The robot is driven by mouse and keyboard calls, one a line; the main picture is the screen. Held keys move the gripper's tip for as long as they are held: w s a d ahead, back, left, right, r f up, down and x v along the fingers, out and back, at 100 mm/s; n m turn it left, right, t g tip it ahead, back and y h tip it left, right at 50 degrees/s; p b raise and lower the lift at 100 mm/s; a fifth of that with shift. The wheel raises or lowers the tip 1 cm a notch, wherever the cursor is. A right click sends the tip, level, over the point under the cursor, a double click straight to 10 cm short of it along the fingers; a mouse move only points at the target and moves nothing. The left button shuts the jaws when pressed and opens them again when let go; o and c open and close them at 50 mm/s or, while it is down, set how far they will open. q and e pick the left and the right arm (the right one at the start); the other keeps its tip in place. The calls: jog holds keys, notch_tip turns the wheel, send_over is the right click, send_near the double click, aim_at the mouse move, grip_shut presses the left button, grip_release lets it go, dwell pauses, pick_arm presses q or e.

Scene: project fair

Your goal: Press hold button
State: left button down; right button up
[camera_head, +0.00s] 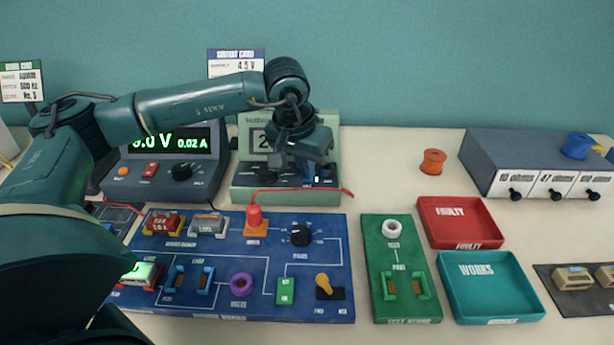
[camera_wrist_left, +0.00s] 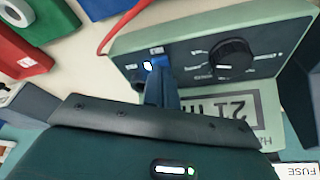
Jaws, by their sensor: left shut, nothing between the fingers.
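The pale green meter (camera_head: 250,192) stands at the back of the table, with a display and a dark front panel. It also shows upside down in the left wrist view (camera_wrist_left: 285,30), with a black dial (camera_wrist_left: 231,58). My left gripper (camera_head: 316,174) is shut and empty, with its fingers pointing down at the right part of the meter's panel.
A power supply (camera_head: 150,175) stands left of the meter. In front are a blue circuit board (camera_head: 215,262), a green test board (camera_head: 375,270), a red tray (camera_head: 430,222) and a teal tray (camera_head: 500,305). A red wire (camera_head: 300,190) crosses the meter's front. An orange spool (camera_head: 432,160) stands to the right.

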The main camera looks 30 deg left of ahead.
pick_arm(q)
jog(key=shift+r, duration=0.2)
jog(key=shift+r+p, duration=0.7)
jog(key=shift+r, duration=0.05)
notch_tip(320, 180, up, 2)
jog(key=shift+r+p, duration=0.1)
jog(key=shift+p, duration=0.55)
jog(key=shift+r+p, duration=0.65)
jog(key=shift+r, duration=0.3)
notch_tip(320, 180, up, 4)
jog(key=p, duration=0.2)
jog(key=shift+p, duration=0.35)
pick_arm(e)
jog(key=r, duration=0.2)
jog(key=d+r, duration=0.1)
jog(key=shift+s+r+n+h, duration=0.15)
jog(key=shift+r+n+h, duration=0.15)
jog(key=shift+r, duration=0.05)
pick_arm(q)
jog(key=shift+s, duration=0.15)
pick_arm(e)
jog(key=shift+s, duration=0.1)
